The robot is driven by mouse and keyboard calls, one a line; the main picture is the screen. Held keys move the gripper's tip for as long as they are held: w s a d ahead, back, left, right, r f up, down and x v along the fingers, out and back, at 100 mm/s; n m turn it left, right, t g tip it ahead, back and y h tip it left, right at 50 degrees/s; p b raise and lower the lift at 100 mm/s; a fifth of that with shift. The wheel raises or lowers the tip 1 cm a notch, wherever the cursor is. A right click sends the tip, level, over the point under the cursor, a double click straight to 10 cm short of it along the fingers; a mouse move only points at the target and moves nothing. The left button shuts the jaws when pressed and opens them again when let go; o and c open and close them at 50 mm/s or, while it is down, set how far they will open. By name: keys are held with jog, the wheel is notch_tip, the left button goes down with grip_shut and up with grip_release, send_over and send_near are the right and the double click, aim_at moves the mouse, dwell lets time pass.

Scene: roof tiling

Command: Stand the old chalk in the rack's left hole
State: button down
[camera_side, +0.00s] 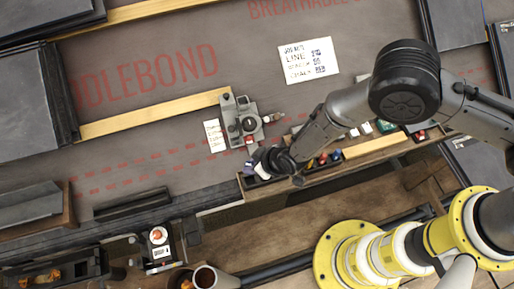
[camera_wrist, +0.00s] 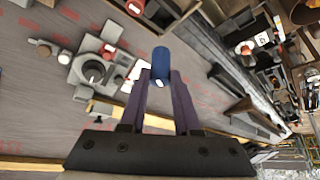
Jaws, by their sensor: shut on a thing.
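My gripper (camera_wrist: 160,85) is shut on a blue, round-ended stick (camera_wrist: 161,60), which looks like a piece of chalk; I cannot tell whether it is the old one. The stick points away from the jaws, and its lower part is hidden between the fingers. In the side view my gripper (camera_side: 262,166) is over the left end of a long wooden tray (camera_side: 290,186), with the stick hardly visible. A grey metal fixture (camera_side: 243,122) stands just above it on the roof; it also shows left of the jaws in the wrist view (camera_wrist: 92,70). I cannot make out the rack's holes.
Small coloured pieces (camera_side: 330,157) lie in the tray right of my gripper. A white written sheet (camera_side: 308,61) lies on the underlay. A wooden batten (camera_side: 150,114) runs left of the fixture. A mug (camera_side: 205,277) and a labelled box (camera_side: 159,248) stand at lower left.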

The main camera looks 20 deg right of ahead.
jog(key=shift+f, duration=4.7)
jog(key=shift+f, duration=0.2)
jog(key=c, duration=0.9)
grip_release()
jog(key=shift+o, duration=0.2)
jog(key=shift+r, duration=0.1)
jog(key=shift+r, duration=0.9)
jog(key=o, duration=0.6)
jog(key=shift+c, duration=0.2)
